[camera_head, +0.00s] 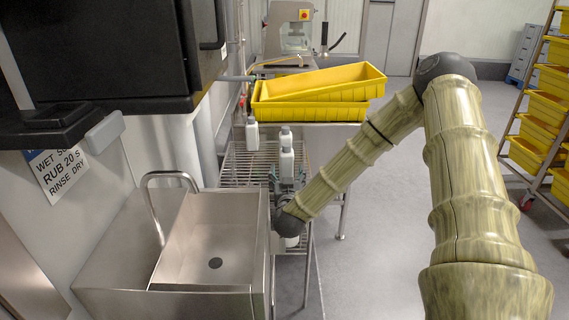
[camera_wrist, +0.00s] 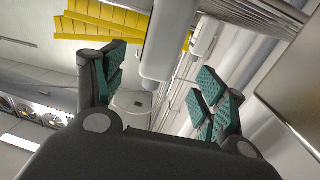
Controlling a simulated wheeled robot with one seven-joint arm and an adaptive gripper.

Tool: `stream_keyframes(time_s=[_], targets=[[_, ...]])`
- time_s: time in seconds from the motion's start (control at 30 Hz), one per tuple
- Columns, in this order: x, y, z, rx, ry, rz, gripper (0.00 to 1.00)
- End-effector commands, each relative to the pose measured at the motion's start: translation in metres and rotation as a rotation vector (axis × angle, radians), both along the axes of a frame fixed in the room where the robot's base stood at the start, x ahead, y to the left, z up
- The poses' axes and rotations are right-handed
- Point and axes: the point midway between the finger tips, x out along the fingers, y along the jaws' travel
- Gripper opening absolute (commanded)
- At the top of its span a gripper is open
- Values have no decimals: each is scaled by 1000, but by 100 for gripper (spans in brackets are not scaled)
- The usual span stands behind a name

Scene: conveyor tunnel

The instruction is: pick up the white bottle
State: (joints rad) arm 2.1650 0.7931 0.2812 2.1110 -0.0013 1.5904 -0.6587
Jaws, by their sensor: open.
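Several white bottles stand on the wire rack beside the sink in the head view. One (camera_head: 287,162) is close beyond my gripper (camera_head: 284,190), another (camera_head: 285,137) is just behind it, and one (camera_head: 252,133) is farther left. Part of a white object (camera_head: 291,241) shows below my wrist. In the wrist view, a large white bottle (camera_wrist: 168,40) shows between and beyond the green finger pads of my gripper (camera_wrist: 162,66). The fingers are spread, with a visible gap on each side. A second white bottle (camera_wrist: 205,36) is farther off. My wrist partly hides the gripper in the head view.
The wire rack (camera_head: 235,172) adjoins the steel sink (camera_head: 215,232). Yellow trays (camera_head: 318,112) are stacked above the rack's far end. A black cabinet (camera_head: 110,50) overhangs at the left.

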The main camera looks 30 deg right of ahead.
Motion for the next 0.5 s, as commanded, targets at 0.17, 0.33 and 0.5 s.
stream_keyframes(time_s=[0.17,0.33,0.5], targets=[[22,-12,-1,-2,1,0,71],[31,-20,0,-1,1,-1,71],[40,-29,0,1,1,-4,71]])
